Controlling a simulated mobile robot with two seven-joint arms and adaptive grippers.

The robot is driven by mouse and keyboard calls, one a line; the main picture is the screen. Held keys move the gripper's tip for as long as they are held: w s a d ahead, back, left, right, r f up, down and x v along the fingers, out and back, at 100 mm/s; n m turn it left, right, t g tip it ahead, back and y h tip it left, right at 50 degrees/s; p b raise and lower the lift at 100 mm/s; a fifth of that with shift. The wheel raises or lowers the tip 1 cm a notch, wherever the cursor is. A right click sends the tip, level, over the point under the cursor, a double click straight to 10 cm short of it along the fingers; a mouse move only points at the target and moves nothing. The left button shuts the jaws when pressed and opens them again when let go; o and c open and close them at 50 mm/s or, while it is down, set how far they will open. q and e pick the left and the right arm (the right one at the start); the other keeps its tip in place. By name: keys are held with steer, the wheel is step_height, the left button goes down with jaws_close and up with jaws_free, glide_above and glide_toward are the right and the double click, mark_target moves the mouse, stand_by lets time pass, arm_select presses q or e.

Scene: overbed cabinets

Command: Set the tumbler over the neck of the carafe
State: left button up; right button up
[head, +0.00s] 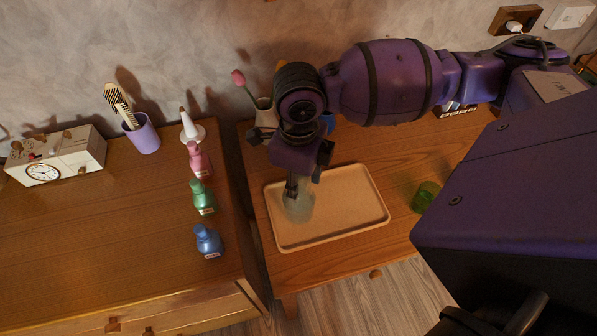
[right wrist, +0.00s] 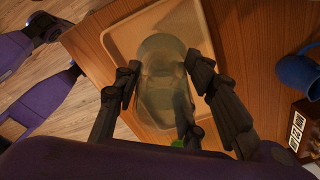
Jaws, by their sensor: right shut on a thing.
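My right gripper (head: 297,186) reaches down over the tan tray and is shut on clear, pale glass (head: 299,208). In the right wrist view the glass (right wrist: 160,85) sits between the two spread fingers (right wrist: 163,75), with a rounded outline over the tray. I cannot tell whether this is the carafe, the tumbler, or one over the other, nor whether it touches the tray. A green glass (head: 425,196) stands on the table, right of the tray. My left gripper cannot be made out in the head view.
The tray (head: 345,229) has bare room on its right side. A blue mug (right wrist: 298,73) stands on the table behind it. Pink (head: 199,160), green (head: 202,197) and blue (head: 208,241) bottles line the left cabinet, with a purple cup (head: 144,136) and a clock (head: 58,160).

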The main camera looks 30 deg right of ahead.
steer(key=shift+f, duration=0.35)
steer(key=o, duration=1.3)
steer(key=shift+r, duration=0.1)
step_height(320, 180, up, 12)
steer(key=shift+f, duration=0.1)
